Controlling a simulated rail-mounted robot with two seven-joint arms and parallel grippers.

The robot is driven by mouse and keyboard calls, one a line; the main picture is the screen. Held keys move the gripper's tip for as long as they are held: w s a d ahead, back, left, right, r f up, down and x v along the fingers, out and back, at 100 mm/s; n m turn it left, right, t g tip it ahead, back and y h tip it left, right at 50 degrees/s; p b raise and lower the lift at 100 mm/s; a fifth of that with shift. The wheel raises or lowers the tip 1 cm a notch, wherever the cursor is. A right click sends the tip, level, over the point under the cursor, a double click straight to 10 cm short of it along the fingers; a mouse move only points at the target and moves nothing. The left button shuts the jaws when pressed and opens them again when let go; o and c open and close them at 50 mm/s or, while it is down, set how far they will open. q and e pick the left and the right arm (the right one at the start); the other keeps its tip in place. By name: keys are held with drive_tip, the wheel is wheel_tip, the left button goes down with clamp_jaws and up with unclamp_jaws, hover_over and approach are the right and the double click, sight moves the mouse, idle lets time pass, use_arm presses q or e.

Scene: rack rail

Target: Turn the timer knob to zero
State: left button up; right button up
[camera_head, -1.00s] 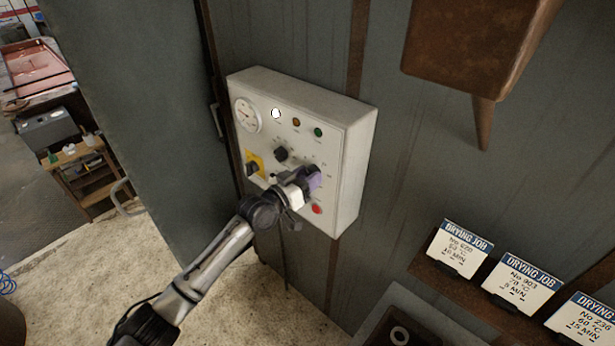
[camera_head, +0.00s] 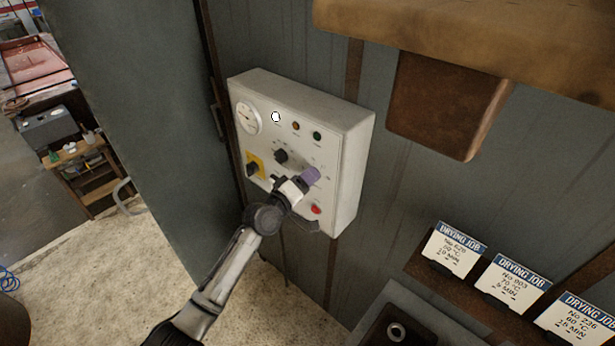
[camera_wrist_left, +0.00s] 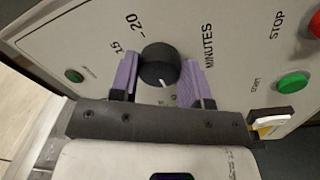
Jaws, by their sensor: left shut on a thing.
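The timer knob (camera_wrist_left: 158,66) is a round black dial on a pale panel marked 15, 20 and MINUTES. Its white pointer line faces the lower edge of the left wrist view, towards my gripper's palm, where the scale is mostly hidden. My left gripper (camera_head: 309,177) is at the lower right of the control box (camera_head: 352,150). Its purple fingers stand on both sides of the knob and are shut on it. In the head view the fingers and wrist hide the knob. My right gripper is in neither view.
Nearby are a red stop button (camera_head: 316,210), a green start button (camera_wrist_left: 293,84), another black knob (camera_head: 281,156), a yellow-plated switch (camera_head: 254,166) and a gauge (camera_head: 248,117). A brown box (camera_head: 448,105) hangs upper right, above job cards (camera_head: 510,284).

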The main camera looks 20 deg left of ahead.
use_arm(q)
drive_tip(key=shift+n, duration=0.6)
drive_tip(key=o, duration=0.9)
drive_tip(key=shift+s, duration=0.1)
drive_tip(key=b+v, duration=0.1)
drive_tip(key=v, duration=1.2)
drive_tip(key=shift+s, duration=0.35)
